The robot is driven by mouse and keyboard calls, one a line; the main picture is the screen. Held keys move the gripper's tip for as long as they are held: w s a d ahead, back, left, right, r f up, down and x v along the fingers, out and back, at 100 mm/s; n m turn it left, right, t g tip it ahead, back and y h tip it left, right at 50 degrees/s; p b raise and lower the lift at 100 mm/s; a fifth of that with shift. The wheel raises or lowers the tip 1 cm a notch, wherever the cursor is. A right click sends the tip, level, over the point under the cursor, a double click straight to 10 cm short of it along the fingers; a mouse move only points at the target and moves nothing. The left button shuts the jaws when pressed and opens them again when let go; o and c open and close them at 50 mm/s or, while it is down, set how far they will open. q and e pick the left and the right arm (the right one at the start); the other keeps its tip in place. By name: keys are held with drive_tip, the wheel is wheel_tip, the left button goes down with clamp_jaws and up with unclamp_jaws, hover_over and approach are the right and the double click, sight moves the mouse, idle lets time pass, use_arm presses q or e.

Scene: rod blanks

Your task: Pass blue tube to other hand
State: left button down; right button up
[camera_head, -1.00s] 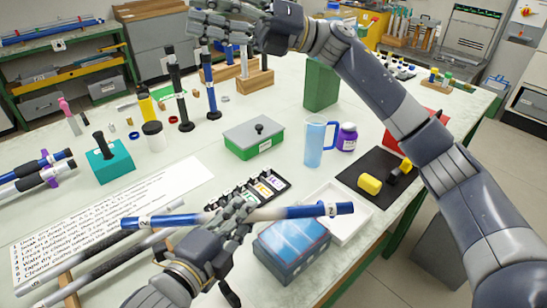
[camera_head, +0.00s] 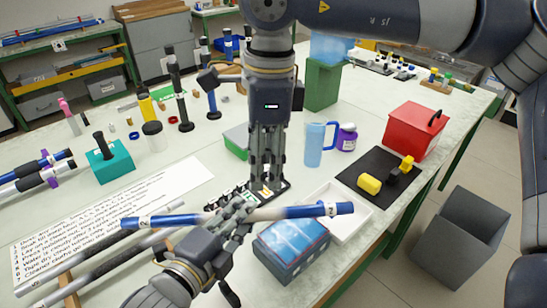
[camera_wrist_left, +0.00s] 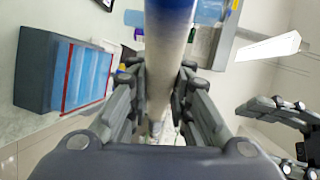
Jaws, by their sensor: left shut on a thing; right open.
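The blue tube (camera_head: 318,210) has blue ends and a pale middle. It is held roughly level above the table. My left gripper (camera_head: 238,212) is shut around its pale middle. In the left wrist view the tube (camera_wrist_left: 168,45) runs between the fingers of my left gripper (camera_wrist_left: 160,82). My right gripper (camera_head: 267,183) points straight down, open, just above the tube and right of my left gripper. Whether its fingers touch the tube is unclear. Grey finger parts at the right edge of the wrist view look like my right gripper.
Below the tube are a blue box (camera_head: 290,250) and a white tray (camera_head: 345,225). A row of labelled slots (camera_head: 222,201) lies behind it. A blue mug (camera_head: 314,145) and purple bottle (camera_head: 347,137) stand behind. Grey rods lie at the left front.

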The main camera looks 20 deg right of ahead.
sight(273, 209)
drive_tip(key=shift+h, duration=0.4)
drive_tip(key=f, duration=0.4)
drive_tip(key=d+f, duration=0.1)
drive_tip(key=f, duration=0.7)
drive_tip(key=shift+w+d, duration=0.1)
drive_tip(key=shift+d, duration=0.15)
clamp_jaws()
use_arm(q)
drive_tip(key=c, duration=1.4)
unclamp_jaws()
